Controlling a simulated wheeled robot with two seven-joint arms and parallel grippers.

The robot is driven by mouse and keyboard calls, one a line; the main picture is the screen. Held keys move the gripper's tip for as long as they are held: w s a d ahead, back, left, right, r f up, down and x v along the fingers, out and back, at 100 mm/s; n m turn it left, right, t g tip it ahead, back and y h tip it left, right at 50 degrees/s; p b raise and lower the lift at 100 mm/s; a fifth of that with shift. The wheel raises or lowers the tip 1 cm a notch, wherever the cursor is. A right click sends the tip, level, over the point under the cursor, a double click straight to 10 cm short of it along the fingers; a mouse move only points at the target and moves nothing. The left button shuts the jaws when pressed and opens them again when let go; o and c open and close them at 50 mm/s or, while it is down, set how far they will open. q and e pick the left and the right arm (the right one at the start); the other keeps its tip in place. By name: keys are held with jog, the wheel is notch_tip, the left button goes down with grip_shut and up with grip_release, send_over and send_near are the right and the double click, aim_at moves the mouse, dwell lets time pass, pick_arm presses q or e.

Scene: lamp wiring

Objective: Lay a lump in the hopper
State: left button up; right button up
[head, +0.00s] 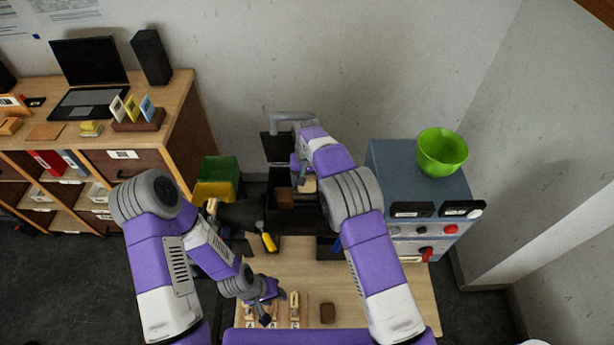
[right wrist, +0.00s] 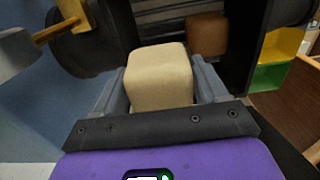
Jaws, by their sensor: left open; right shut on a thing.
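My right gripper (head: 304,184) is shut on a pale beige lump (right wrist: 160,78), which sits between its fingers (right wrist: 160,92) in the right wrist view. In the head view it is over the dark open box that looks like the hopper (head: 273,178). A brown lump (head: 285,198) is inside that box and also shows beyond the held lump in the right wrist view (right wrist: 207,35). Whether the beige lump touches the box floor cannot be told. My left gripper (head: 273,303) is open, low over the wooden table (head: 380,290).
Another brown block (head: 328,312) lies on the table near small labelled pieces (head: 294,308). A blue-grey cabinet with knobs (head: 400,165) and a green bowl (head: 441,152) stands right. Green and yellow bins (head: 218,172) stand left of the box. A yellow-handled tool (head: 268,242) is at the table's back edge.

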jog(key=shift+w+f, duration=0.15)
dwell(0.3)
jog(key=shift+f, duration=0.1)
jog(key=shift+f+b, duration=0.5)
jog(key=shift+f, duration=0.1)
jog(key=o, duration=1.5)
notch_tip(320, 180, up, 8)
jog(key=p, duration=0.2)
jog(key=shift+r+p, duration=0.25)
jog(key=shift+p, duration=0.1)
